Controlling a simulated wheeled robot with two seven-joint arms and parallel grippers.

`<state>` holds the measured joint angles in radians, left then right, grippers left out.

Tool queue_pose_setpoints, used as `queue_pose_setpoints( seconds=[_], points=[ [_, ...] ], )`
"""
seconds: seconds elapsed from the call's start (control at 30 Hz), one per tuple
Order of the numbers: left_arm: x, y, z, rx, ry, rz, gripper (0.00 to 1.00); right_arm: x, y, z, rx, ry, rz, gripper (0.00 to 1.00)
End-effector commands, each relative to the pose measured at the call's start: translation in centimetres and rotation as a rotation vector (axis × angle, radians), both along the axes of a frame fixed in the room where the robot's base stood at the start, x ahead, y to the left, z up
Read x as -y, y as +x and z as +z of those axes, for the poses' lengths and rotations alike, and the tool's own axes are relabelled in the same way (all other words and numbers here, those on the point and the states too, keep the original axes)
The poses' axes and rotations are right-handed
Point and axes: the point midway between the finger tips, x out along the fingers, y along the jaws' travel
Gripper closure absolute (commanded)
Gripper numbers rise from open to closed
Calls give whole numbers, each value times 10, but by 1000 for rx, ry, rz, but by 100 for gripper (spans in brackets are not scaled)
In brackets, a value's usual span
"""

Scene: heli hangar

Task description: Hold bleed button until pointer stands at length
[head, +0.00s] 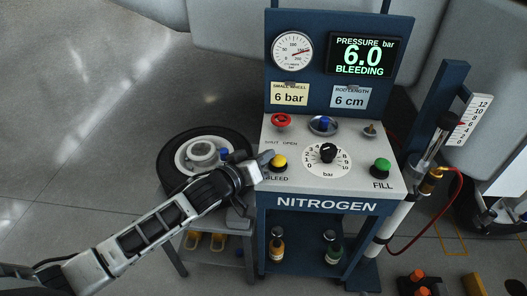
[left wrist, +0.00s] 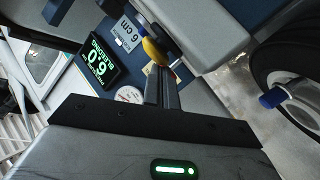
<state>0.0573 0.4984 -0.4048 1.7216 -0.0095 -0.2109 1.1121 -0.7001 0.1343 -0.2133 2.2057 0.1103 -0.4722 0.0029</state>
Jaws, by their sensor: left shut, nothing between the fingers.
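The yellow bleed button (head: 279,161) is at the front left of the nitrogen cart's sloped panel. My left gripper (head: 265,160) is shut and empty, its tips against the button's left side in the head view. In the left wrist view the shut fingers (left wrist: 160,72) reach to the yellow button (left wrist: 152,50). The display (head: 363,56) reads 6.0 bar and BLEEDING. The rod length card (head: 350,97) says 6 cm. My right gripper is out of view.
The panel also holds a red valve knob (head: 281,120), a black dial (head: 327,152) and a green fill button (head: 381,166). A small wheel (head: 180,151) lies left of the cart, close to my left arm. A red hose (head: 455,205) hangs at the right.

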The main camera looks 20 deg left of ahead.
Motion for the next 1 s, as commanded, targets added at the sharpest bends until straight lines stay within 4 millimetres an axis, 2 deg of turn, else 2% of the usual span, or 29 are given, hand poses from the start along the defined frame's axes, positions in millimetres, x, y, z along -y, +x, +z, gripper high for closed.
queue_pose_setpoints(
  seconds=[0.03, 0.23, 0.37, 0.43, 0.5, 0.57, 0.8, 1.0],
  points=[
    [4, -6, -14, -33, 1, -6, 100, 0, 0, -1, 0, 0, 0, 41],
    [2, -5, -9, -31, 2, -5, 100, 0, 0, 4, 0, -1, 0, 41],
    [-6, -4, 8, -27, 4, -3, 100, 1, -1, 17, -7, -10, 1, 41],
    [-13, -2, 23, -19, 5, -4, 100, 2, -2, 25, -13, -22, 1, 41],
    [-21, 0, 40, -11, 3, -2, 100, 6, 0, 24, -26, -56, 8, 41],
    [-25, -15, 32, -15, 0, -4, 100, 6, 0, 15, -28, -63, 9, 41],
    [-43, -64, 45, -5, 0, -5, 100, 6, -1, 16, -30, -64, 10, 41],
    [-51, -85, 51, -2, 0, -4, 100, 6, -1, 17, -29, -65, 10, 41]
  ],
)
